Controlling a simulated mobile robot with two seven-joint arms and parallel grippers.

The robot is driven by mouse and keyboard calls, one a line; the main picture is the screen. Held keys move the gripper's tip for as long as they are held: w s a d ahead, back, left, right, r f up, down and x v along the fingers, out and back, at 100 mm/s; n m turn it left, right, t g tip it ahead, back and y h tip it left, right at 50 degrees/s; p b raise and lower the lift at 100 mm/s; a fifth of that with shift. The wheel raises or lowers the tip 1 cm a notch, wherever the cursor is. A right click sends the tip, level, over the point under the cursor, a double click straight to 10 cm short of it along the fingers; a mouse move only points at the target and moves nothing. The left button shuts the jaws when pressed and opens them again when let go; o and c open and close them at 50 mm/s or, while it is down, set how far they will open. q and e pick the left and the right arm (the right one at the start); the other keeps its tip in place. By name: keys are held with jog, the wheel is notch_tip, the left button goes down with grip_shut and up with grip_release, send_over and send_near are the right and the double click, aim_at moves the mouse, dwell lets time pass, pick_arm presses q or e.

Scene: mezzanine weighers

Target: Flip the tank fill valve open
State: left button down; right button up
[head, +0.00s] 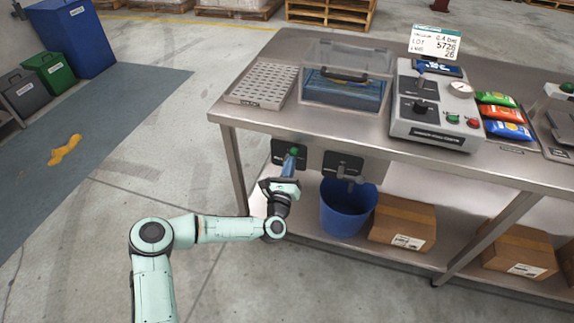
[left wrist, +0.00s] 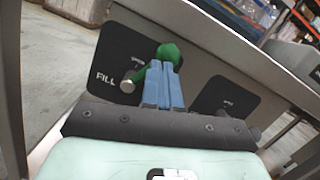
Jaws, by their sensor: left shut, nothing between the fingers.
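The fill valve's black plate (head: 281,148) is on the front of the bench under the tabletop, at the left. In the left wrist view the plate (left wrist: 112,52) reads FILL, and a green handle (left wrist: 168,52) and a round metal fitting (left wrist: 127,86) show on it. The green handle (head: 295,151) also shows in the head view. My left gripper (head: 291,158) is shut and empty, its blue fingers (left wrist: 164,80) right at the green handle and covering part of it. I cannot tell whether they touch. My right gripper is not in view.
A second black plate (head: 343,160) with a grey fitting is just right of the fill valve. Below stand a blue bucket (head: 346,210) and a cardboard box (head: 402,225) on the lower shelf. The clear-lidded tank (head: 345,92) stands above on the bench.

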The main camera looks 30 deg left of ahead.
pick_arm(q)
jog(key=shift+a+r+n, duration=0.25)
jog(key=shift+a+n, duration=0.15)
jog(key=shift+n, duration=0.3)
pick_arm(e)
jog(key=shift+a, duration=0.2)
pick_arm(q)
jog(key=shift+s+a+r, duration=0.1)
jog(key=shift+r, duration=0.05)
